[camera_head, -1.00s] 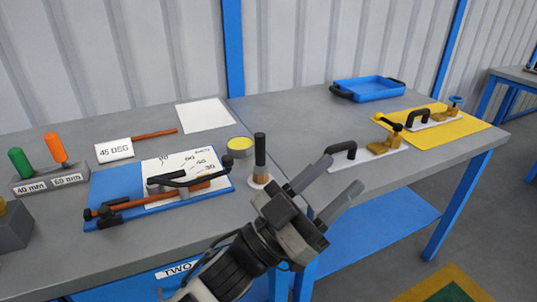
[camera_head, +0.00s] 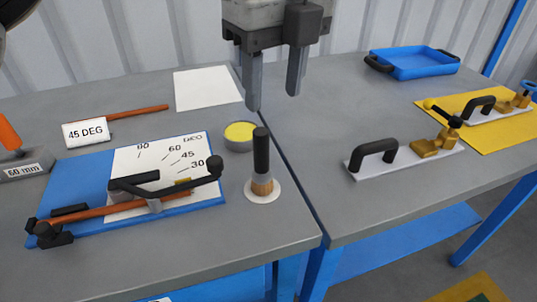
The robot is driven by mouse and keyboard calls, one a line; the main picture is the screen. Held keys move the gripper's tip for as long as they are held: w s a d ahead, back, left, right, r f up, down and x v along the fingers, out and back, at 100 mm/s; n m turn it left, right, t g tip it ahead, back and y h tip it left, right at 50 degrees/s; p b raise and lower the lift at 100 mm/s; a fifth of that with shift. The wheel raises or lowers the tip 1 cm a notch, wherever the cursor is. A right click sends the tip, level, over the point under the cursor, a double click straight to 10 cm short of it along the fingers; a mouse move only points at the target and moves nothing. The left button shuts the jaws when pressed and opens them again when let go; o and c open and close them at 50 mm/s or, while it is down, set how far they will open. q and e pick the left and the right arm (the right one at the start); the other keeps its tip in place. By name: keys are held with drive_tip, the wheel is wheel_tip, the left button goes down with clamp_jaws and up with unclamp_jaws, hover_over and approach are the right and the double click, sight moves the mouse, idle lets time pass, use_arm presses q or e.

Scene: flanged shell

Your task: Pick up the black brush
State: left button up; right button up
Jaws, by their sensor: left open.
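The black brush (camera_head: 261,158) stands upright on a small white round base (camera_head: 263,194) near the front right corner of the left table. It has a black handle and a tan lower part. My left gripper (camera_head: 273,95) hangs from the top of the view, fingers pointing down, open and empty. In the picture its fingertips are above the brush, apart from it. My right gripper is not in view.
A yellow-topped round tin (camera_head: 239,134) stands just behind the brush. To its left is a blue board (camera_head: 75,188) with an angle scale and a brown rod. The right table holds a white plate with a black handle (camera_head: 374,152) and a blue tray (camera_head: 412,62).

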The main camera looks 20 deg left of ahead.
sight(259, 133)
use_arm(q)
drive_tip(key=shift+n+y, duration=0.4)
drive_tip(key=a+f, duration=0.1)
drive_tip(key=f, duration=0.2)
drive_tip(key=w+f, duration=0.1)
drive_tip(key=f, duration=0.2)
drive_tip(key=a+f, duration=0.1)
drive_tip(key=f, duration=0.1)
drive_tip(key=shift+w+a+f, duration=0.25)
drive_tip(key=shift+a+f, duration=0.1)
drive_tip(key=shift+f, duration=0.05)
drive_tip(key=shift+w+a+f+p, duration=0.1)
drive_tip(key=shift+w+f+p, duration=0.1)
drive_tip(key=shift+f, duration=1.25)
drive_tip(key=shift+w+f+p, duration=0.15)
drive_tip(key=shift+f+p, duration=0.05)
drive_tip(key=shift+f, duration=1.25)
clamp_jaws()
